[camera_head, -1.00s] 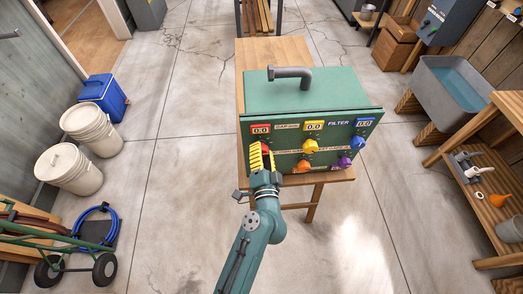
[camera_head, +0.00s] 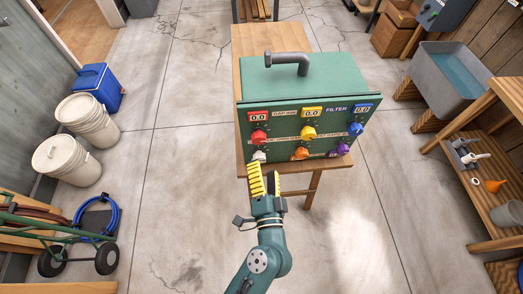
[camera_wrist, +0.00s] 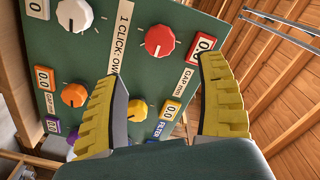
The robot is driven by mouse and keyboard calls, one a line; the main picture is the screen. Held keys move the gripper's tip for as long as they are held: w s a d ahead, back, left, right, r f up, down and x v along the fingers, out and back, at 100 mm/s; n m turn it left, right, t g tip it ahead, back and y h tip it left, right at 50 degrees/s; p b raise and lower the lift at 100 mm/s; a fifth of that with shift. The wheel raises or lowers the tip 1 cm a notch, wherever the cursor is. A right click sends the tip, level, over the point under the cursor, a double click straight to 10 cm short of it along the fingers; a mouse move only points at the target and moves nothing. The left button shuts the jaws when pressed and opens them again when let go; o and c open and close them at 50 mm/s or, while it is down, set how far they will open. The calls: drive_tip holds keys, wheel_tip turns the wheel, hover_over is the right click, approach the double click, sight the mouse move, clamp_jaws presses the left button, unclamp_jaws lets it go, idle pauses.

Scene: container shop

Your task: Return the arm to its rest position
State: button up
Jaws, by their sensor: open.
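My gripper (camera_head: 264,181) is open and empty, its yellow ridged fingers apart, in front of the lower left of a green control box. The wrist view shows both fingers (camera_wrist: 165,95) spread before the panel, touching no knob that I can see. The green control box (camera_head: 290,80) stands on a wooden table. Its front has a red knob (camera_head: 259,137), a yellow knob (camera_head: 308,132), a blue knob (camera_head: 355,128), a white knob (camera_head: 259,156), an orange knob (camera_head: 300,153) and a purple knob (camera_head: 340,150). The displays above the top row read 0.0.
The wooden table (camera_head: 248,45) carries the box. White buckets (camera_head: 67,160), a blue cooler (camera_head: 97,88) and a green hand cart (camera_head: 80,238) stand at left. A grey water basin (camera_head: 449,78) and a wooden shelf (camera_head: 494,198) are at right. The floor between is clear.

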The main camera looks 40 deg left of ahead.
drive_tip(key=shift+s+d, duration=0.45)
drive_tip(key=shift+d, duration=0.1)
drive_tip(key=w+d+r+n+t+h, duration=0.1)
drive_tip(key=w+d+r+n+t, duration=0.2)
drive_tip(key=r, duration=0.6)
drive_tip(key=w+d+r+t, duration=0.1)
drive_tip(key=w+d+r, duration=0.25)
drive_tip(key=r, duration=0.45)
drive_tip(key=w+d+r+n+t+h, duration=0.1)
drive_tip(key=w+d+r+n+t, duration=0.2)
drive_tip(key=r, duration=0.6)
drive_tip(key=s+d+r+m+t+h+p, duration=0.1)
drive_tip(key=s+d+r+m+t+h, duration=0.2)
drive_tip(key=d+r+h, duration=0.5)
drive_tip(key=s+d+r+m+t+h, duration=0.1)
drive_tip(key=s+d+r+m+h, duration=0.1)
drive_tip(key=s+d+r+h, duration=0.6)
drive_tip(key=w+r+y+p, duration=0.1)
drive_tip(key=r+p, duration=1)
drive_tip(key=p, duration=0.1)
drive_tip(key=w+d+r+y+p, duration=0.1)
drive_tip(key=w+r+y+p, duration=0.1)
drive_tip(key=r+p, duration=0.9)
drive_tip(key=shift+w+d+r+p, duration=0.2)
drive_tip(key=shift+w+d+p, duration=0.1)
drive_tip(key=shift+p, duration=0.2)
